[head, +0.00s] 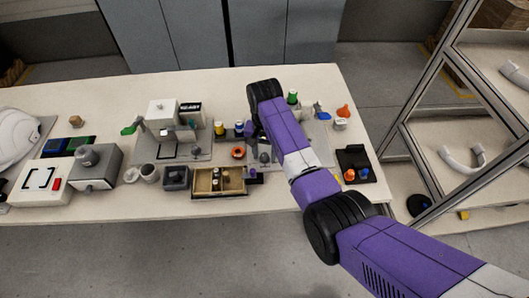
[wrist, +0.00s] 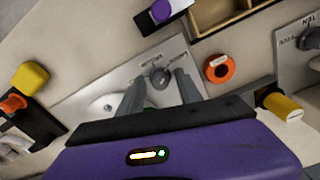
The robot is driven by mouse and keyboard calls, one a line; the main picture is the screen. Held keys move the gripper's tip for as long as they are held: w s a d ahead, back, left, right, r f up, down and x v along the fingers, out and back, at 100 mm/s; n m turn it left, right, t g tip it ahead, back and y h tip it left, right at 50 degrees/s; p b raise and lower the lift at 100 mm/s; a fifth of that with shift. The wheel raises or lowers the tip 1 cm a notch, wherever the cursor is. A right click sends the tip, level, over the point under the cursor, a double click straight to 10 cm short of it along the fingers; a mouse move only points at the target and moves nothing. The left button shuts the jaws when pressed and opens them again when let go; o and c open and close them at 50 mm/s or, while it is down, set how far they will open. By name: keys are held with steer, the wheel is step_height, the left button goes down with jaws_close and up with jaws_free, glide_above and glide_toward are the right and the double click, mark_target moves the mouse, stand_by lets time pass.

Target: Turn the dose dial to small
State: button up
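A round dark grey knob (wrist: 160,77), which looks like the dose dial, sits on a light grey plate (wrist: 82,98) in the wrist view. Small dark labels stand around it, too blurred to read surely. My gripper (wrist: 159,73) is open, with one finger on each side of the knob. I cannot tell whether either finger touches it. In the head view my gripper (head: 254,146) is partly hidden by my purple arm, near the plate right of the orange ring.
An orange ring (wrist: 219,69) lies right of the plate, with a yellow-capped part (wrist: 284,107) near it. A wooden tray (head: 220,183) stands at the table's front. Another labelled plate (wrist: 291,66) is at the right. A machine with a display (head: 172,118) stands to the left.

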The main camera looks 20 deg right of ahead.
jaws_close()
steer(key=shift+r+n, duration=0.1)
steer(key=shift+n, duration=0.3)
steer(key=n+p, duration=0.2)
steer(key=n, duration=0.2)
steer(key=n+p, duration=0.1)
steer(key=n, duration=1.1)
steer(key=shift+n+p, duration=0.3)
steer(key=shift+p, duration=0.05)
steer(key=n, duration=0.6)
steer(key=shift+w, duration=0.1)
steer(key=shift+n, duration=0.4)
